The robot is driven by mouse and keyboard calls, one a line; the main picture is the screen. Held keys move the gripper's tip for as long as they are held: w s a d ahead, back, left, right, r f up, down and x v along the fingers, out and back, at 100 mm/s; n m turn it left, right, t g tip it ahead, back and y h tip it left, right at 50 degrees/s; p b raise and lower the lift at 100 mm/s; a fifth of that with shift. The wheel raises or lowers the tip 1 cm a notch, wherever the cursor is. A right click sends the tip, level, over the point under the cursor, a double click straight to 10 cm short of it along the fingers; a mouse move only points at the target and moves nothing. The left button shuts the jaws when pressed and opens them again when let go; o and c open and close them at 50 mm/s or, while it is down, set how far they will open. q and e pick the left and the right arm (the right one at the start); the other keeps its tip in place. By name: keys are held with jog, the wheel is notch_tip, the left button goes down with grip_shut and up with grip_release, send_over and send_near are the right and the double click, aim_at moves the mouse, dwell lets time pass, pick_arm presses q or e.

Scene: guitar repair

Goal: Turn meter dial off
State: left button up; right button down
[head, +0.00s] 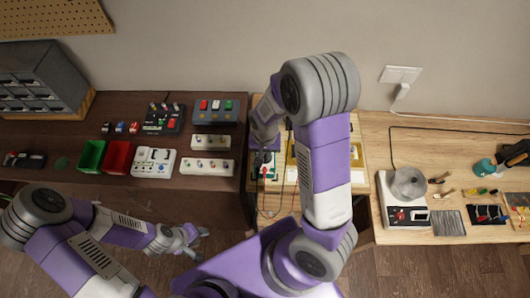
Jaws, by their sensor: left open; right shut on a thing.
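The meter (258,172) is a small teal-edged device on the light wooden board in the middle, with a red lead and a dark lead near it. My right arm reaches over the board and bends back down to it. My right gripper (264,160) is small and dark here, shut at the meter's upper face where the dial is. The gripper covers the dial, so its setting is hidden. My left gripper (193,237) is open and empty, low over the floor in front of the dark table.
Left, the dark table (215,110) holds pedals, a green bin (91,156), a red bin (118,157) and a drawer cabinet (40,78). Right, the light table (370,125) holds a white device (404,215) and tools. My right arm hides much of the middle board.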

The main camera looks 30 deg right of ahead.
aim_at(265, 156)
jog(key=c, duration=1.1)
grip_release()
jog(key=shift+c, duration=0.2)
jog(key=shift+r, duration=0.1)
notch_tip(265, 156, up, 7)
jog(key=shift+r+p, duration=0.2)
jog(key=shift+p, duration=0.65)
